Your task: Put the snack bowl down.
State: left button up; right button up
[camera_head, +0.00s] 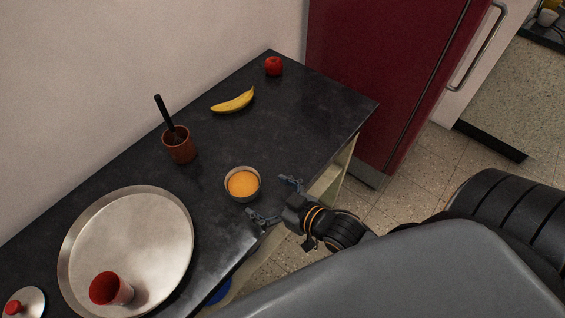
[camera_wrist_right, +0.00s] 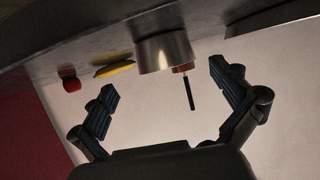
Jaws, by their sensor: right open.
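The snack bowl (camera_head: 242,184) is a small steel bowl with orange contents, standing upright on the dark counter (camera_head: 300,110) near its front edge. My right gripper (camera_head: 276,199) is open, with its fingers spread just in front of the bowl and apart from it. In the right wrist view the bowl (camera_wrist_right: 165,52) shows ahead, between the two open fingertips (camera_wrist_right: 162,78), with nothing held. My left gripper is in neither view.
A large round steel tray (camera_head: 150,225) with a red-mouthed tumbler (camera_head: 110,289) is at the left. A brown cup (camera_head: 180,146) holding a dark stick, a banana (camera_head: 232,102) and a red apple (camera_head: 273,66) stand farther back. The counter's far right is clear.

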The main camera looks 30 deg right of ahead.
notch_tip(320, 180, up, 7)
jog(key=s+g+h+p, duration=0.2)
jog(key=g+p, duration=0.2)
jog(key=p, duration=0.8)
send_near(237, 183)
jog(key=shift+w+f+p, duration=0.1)
jog(key=shift+f+p, duration=0.2)
jog(key=shift+f, duration=0.05)
jog(key=shift+w+a+f, duration=0.1)
jog(key=shift+w+f, duration=0.05)
jog(key=shift+w, duration=0.15)
jog(key=shift+p+x, duration=0.75)
jog(key=shift+x, duration=1.6)
jog(key=shift+w, duration=0.1)
jog(key=c, duration=1.3)
jog(key=shift+o, duration=0.2)
